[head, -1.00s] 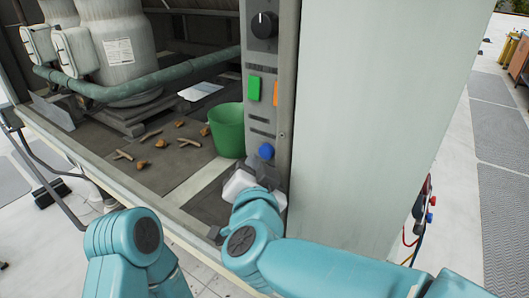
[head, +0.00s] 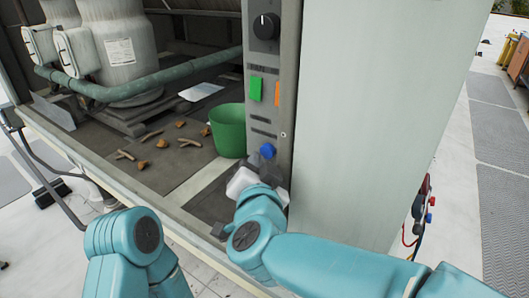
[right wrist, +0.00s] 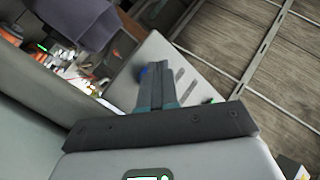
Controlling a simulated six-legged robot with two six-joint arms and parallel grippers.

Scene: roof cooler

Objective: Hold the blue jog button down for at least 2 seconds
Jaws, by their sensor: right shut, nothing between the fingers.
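The blue jog button (head: 267,151) is a round knob low on the narrow grey control panel (head: 284,140). My right gripper (head: 272,165) is just below it in the head view, mostly hidden by my own wrist. In the right wrist view my right gripper's fingers (right wrist: 160,70) are shut together with nothing between them. The blue button (right wrist: 143,72) shows right beside the fingertips there, partly hidden by them. I cannot tell whether the tips touch it or whether it is pressed. My left arm shows at the lower left, but its gripper is out of view.
Debris (head: 163,143) lies on the cooler floor. A broad pale panel (head: 370,120) stands to the right.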

